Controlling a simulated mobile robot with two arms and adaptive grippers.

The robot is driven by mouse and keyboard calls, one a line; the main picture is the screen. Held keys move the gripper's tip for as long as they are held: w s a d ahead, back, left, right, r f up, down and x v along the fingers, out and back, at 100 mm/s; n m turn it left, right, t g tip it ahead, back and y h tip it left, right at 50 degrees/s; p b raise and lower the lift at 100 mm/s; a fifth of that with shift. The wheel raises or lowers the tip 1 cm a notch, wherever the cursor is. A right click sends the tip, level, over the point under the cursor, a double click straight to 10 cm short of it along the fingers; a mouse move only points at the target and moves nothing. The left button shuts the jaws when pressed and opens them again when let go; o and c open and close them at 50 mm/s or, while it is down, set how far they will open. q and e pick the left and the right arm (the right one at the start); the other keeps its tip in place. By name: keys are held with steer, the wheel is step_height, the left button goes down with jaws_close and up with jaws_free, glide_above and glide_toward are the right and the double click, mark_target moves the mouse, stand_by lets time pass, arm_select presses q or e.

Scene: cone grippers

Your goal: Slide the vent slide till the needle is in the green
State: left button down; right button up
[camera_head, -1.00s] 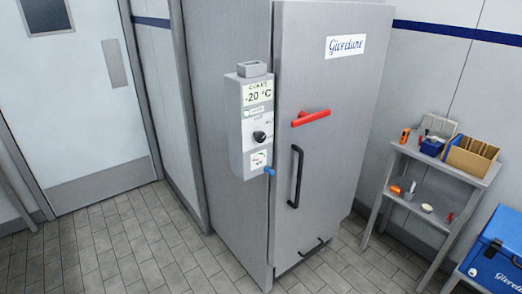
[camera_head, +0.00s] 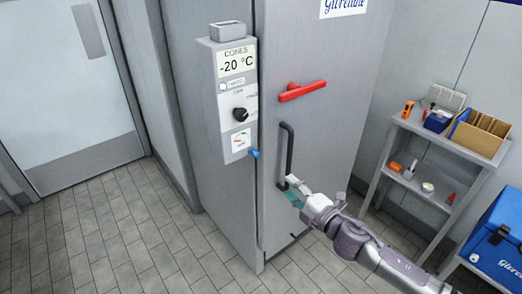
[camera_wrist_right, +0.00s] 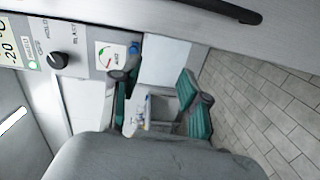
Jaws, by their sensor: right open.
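The vent slide's blue knob (camera_head: 253,153) sticks out at the lower right of the grey control box on the freezer's side. It also shows in the right wrist view (camera_wrist_right: 135,47), beside the gauge. The small white gauge (camera_head: 240,139) sits just above and left of it. In the right wrist view the gauge (camera_wrist_right: 110,55) shows green and red marks; where the needle rests is too small to tell. My right gripper (camera_head: 292,192) is open and empty, below and right of the knob and apart from it, in front of the door's black handle. My left gripper is not in view.
The control box carries a -20 °C display (camera_head: 236,64) and a black dial (camera_head: 239,114). The freezer door has a red latch (camera_head: 302,91) and a black handle (camera_head: 287,155). A grey shelf (camera_head: 452,149) and blue cooler (camera_head: 497,238) stand at the right. The tiled floor at left is clear.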

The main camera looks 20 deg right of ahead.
steer(key=n+y, duration=0.1)
steer(key=n, duration=0.1)
glide_toward(258, 156)
steer(key=shift+t, duration=0.3)
steer(key=p+x, duration=0.2)
steer(key=x, duration=0.7)
steer(key=shift+f, duration=0.2)
steer(key=shift+x, duration=0.8)
steer(key=shift+f, duration=0.1)
jaws_close()
